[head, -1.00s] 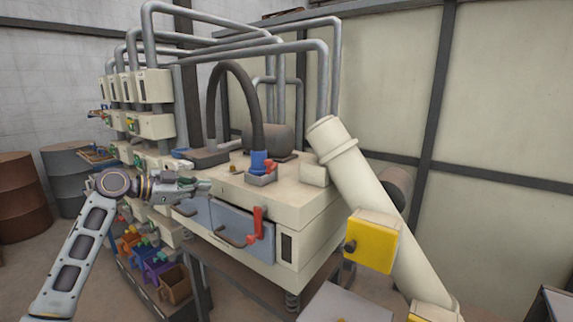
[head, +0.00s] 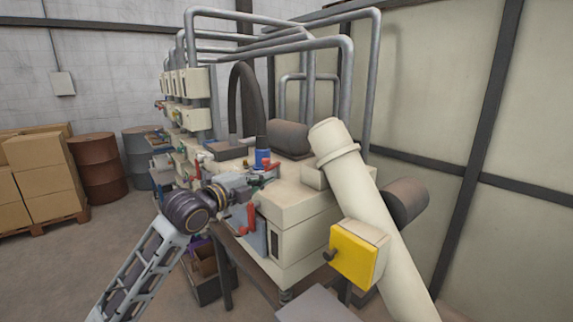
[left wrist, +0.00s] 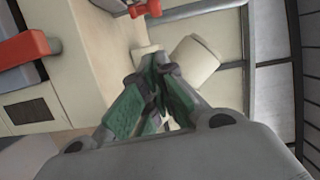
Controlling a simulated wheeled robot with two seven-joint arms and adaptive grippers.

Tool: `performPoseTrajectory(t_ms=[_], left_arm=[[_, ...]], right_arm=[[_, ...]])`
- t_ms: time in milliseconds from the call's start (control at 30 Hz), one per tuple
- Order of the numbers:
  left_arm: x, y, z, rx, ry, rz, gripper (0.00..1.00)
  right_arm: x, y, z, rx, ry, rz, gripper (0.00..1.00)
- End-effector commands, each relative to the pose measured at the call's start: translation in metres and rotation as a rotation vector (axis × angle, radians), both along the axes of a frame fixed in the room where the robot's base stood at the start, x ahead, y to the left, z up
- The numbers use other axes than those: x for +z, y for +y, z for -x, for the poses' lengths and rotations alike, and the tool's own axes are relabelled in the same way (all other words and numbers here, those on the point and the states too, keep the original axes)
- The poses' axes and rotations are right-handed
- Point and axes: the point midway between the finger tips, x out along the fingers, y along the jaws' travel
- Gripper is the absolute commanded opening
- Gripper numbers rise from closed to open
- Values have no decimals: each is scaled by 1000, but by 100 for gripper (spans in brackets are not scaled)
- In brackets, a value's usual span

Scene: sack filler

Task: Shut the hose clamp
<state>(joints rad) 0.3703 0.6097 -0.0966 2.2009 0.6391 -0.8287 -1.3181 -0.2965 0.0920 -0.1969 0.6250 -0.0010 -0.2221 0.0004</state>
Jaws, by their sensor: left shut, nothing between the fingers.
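The hose clamp, with a blue collar (head: 262,158) and a red lever (head: 273,165), sits on top of the cream machine at the foot of a dark arched hose (head: 246,95). Whether its lever is open or shut is too small to tell. My left gripper (head: 266,181) is just in front of and below the clamp, apart from it as far as I can see. In the left wrist view its green-padded fingers (left wrist: 156,88) are together and empty. A red part, likely the clamp lever (left wrist: 145,9), shows at that view's top edge. My right gripper is out of view.
The cream machine (head: 300,240) has a red door handle (head: 251,220) below my gripper; it also shows in the left wrist view (left wrist: 25,48). A thick slanted pipe (head: 350,180) and a yellow box (head: 353,257) stand to the right. Open floor lies left.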

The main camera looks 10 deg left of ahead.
Motion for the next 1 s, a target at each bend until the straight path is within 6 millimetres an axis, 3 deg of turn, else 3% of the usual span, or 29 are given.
performPoseTrajectory(t_ms=[567, 1000], left_arm=[[8, -6, 9, 6, -54, -40, 0], [9, -13, -10, 6, -54, -36, 0]], right_arm=[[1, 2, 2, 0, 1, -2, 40], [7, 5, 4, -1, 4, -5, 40]])
